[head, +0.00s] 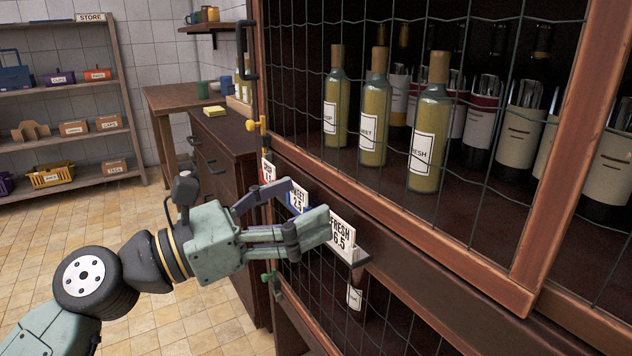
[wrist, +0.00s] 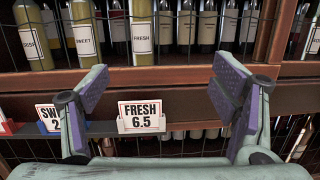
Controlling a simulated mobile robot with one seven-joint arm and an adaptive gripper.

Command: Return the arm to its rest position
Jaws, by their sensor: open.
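My gripper (head: 300,205) is in front of the wine cabinet, at the small ledge that carries the price cards. In the wrist view my gripper (wrist: 165,85) has its two fingers spread wide with nothing between them. The card reading FRESH 6.5 (head: 342,238) stands on the ledge close to the fingertips; it also shows in the wrist view (wrist: 142,117), low between the fingers. The SWEET card (head: 297,196) stands to its left, partly covered by a finger in the wrist view. I cannot tell from the head view whether a finger touches a card.
The cabinet's wooden frame (head: 562,150) and wire mesh front stand close on the right, with bottles such as the FRESH one (head: 430,135) behind the mesh. A dark drawer unit (head: 228,165) stands beyond. A store shelf (head: 85,92) is at the back left. The tiled floor at left is clear.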

